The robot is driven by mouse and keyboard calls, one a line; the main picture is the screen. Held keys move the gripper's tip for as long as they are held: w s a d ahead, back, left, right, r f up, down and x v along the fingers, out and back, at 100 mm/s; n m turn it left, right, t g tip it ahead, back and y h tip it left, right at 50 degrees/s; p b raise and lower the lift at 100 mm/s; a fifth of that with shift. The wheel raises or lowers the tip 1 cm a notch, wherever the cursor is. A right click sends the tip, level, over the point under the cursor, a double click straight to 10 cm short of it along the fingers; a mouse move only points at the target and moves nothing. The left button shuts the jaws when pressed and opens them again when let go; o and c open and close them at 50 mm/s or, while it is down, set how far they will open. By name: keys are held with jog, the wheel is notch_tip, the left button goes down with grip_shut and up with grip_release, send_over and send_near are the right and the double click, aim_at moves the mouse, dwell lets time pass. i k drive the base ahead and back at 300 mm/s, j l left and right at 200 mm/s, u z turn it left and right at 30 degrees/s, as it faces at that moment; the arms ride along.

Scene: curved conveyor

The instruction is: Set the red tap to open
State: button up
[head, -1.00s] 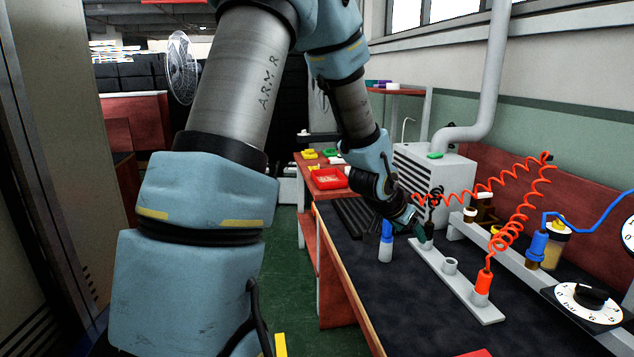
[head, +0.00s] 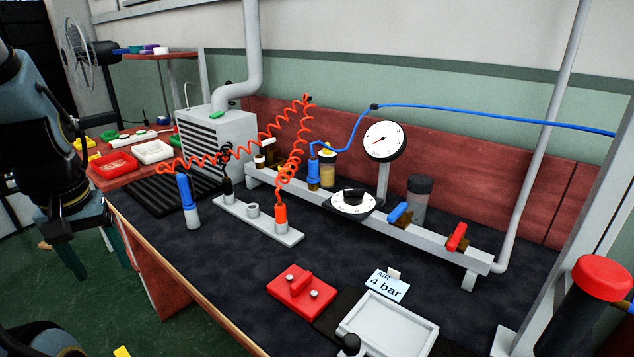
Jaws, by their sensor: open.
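The red tap (head: 456,237) sits near the right end of the grey pipe rail (head: 480,262) on the bench. Its red lever lies crosswise to the rail on a small brass body. My gripper (head: 102,270) hangs at the far left, off the bench's front edge and far from the tap. Its two teal fingers are spread, with nothing seen between them.
In front are a red block (head: 301,291), an "AIR 4 bar" card (head: 387,285) and a grey tray (head: 390,327). A red-capped post (head: 600,278) stands right.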

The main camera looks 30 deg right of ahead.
aim_at(457, 238)
jog(key=z, duration=1.1)
